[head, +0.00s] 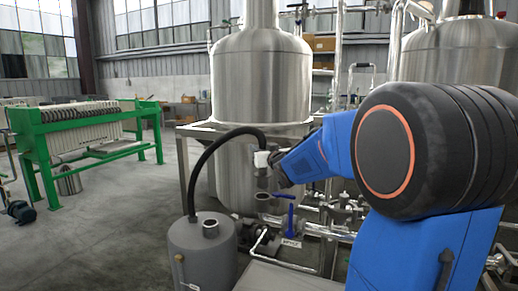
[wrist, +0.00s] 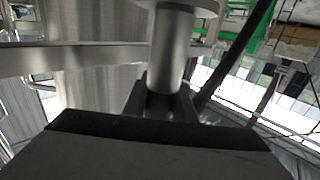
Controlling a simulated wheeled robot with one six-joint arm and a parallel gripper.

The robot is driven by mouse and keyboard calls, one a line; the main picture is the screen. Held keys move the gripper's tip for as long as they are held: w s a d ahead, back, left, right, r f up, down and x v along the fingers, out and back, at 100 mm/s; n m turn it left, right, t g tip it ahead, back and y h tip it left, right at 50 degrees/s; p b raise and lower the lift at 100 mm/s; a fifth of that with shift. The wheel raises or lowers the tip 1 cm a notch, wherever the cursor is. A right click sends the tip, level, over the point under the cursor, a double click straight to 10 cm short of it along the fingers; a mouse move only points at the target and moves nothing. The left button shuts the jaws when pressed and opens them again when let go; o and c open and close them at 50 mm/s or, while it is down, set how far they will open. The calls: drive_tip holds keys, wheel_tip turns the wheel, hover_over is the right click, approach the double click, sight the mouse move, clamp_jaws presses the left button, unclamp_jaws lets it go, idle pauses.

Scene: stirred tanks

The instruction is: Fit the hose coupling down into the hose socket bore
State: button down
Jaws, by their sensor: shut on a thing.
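The hose coupling (head: 261,158) is a pale, short fitting at the end of a black hose (head: 209,150). In the wrist view the coupling (wrist: 172,48) is a smooth metal cylinder with a wider flange at the top of the picture. My gripper (head: 272,172) is shut on it; its dark fingers (wrist: 163,104) close around the cylinder's lower part in the wrist view. The open-topped metal fitting that looks like the hose socket (head: 264,195) stands below the coupling, with a visible gap between them. The inside of its bore cannot be made out.
A blue valve lever (head: 290,212) stands just right of the socket. The grey drum (head: 203,258) carries the hose's other end and a short open port (head: 210,229). A steel tank (head: 260,85) and its frame stand behind. Pipework (head: 335,235) crowds the right.

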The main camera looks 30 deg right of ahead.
wheel_tip(320, 180, down, 8)
idle(3.9)
drive_tip(key=c, duration=1.4)
unclamp_jaws()
drive_tip(key=shift+f, duration=0.15)
drive_tip(key=s, duration=0.5)
drive_tip(key=s+a, duration=0.1)
drive_tip(key=s, duration=0.5)
drive_tip(key=s+a, duration=0.1)
drive_tip(key=s, duration=0.5)
drive_tip(key=shift+s, duration=0.15)
drive_tip(key=shift+a, duration=0.1)
drive_tip(key=s+a+f+g, duration=0.4)
drive_tip(key=s+a, duration=0.1)
drive_tip(key=s, duration=0.3)
drive_tip(key=s+a+f+n+g+y, duration=0.1)
drive_tip(key=s+a+f+g, duration=0.3)
drive_tip(key=s, duration=0.5)
drive_tip(key=s+a+f+g+y, duration=0.1)
drive_tip(key=s+a+f+g, duration=0.4)
drive_tip(key=s+a, duration=0.3)
drive_tip(key=shift+s+f, duration=0.45)
drive_tip(key=shift+s, duration=0.25)
